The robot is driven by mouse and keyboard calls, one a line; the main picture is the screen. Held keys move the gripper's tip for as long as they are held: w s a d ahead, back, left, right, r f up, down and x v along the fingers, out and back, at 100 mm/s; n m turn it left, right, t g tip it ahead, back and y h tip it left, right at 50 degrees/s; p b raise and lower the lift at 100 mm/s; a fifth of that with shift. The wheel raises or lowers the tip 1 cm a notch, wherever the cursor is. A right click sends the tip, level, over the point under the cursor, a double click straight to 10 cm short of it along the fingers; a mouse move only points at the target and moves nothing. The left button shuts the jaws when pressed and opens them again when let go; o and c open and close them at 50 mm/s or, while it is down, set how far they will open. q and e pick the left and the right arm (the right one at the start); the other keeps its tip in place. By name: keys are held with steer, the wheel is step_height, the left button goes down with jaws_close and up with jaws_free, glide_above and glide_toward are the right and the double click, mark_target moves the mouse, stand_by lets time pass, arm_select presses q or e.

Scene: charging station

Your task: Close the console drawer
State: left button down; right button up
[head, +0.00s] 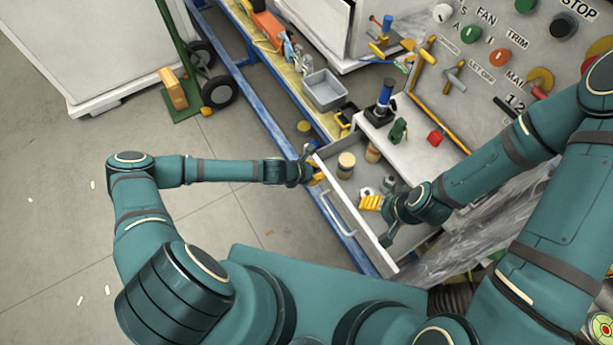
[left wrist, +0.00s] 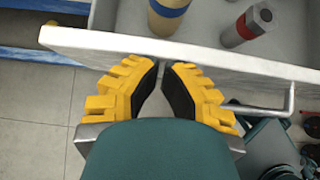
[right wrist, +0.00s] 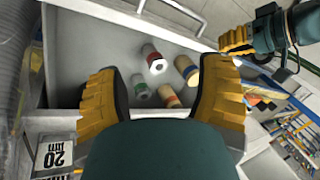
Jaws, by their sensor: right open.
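The console drawer (head: 372,236) is pulled out, its white front panel and bar handle (head: 337,212) facing the aisle. Inside it lie several small cylinders, among them a tan one (head: 346,160). My left gripper (head: 316,172) is at the outer face of the front panel, near its far end. In the left wrist view, its yellow fingertips (left wrist: 161,65) are almost together just below the panel (left wrist: 190,55), with nothing between them; contact is unclear. My right gripper (head: 372,203) is over the drawer's interior, fingers spread and empty; the right wrist view shows cylinders (right wrist: 155,60) beyond its fingertips.
A white ledge (head: 440,158) above the drawer holds a blue-handled tool (head: 386,98), a green item and a red block. The console panel (head: 500,60) rises behind. A grey bin (head: 324,90) stands beyond the drawer. The floor (head: 60,230) at left is mostly clear.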

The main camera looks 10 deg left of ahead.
arm_select(q)
steer(key=w+d+b, duration=0.3)
steer(key=w+d, duration=1)
arm_select(e)
steer(key=f, duration=0.1)
steer(key=s+f, duration=0.1)
steer(key=f, duration=0.1)
steer(key=shift+a, duration=0.1)
arm_select(q)
steer(key=shift+d+r, duration=0.1)
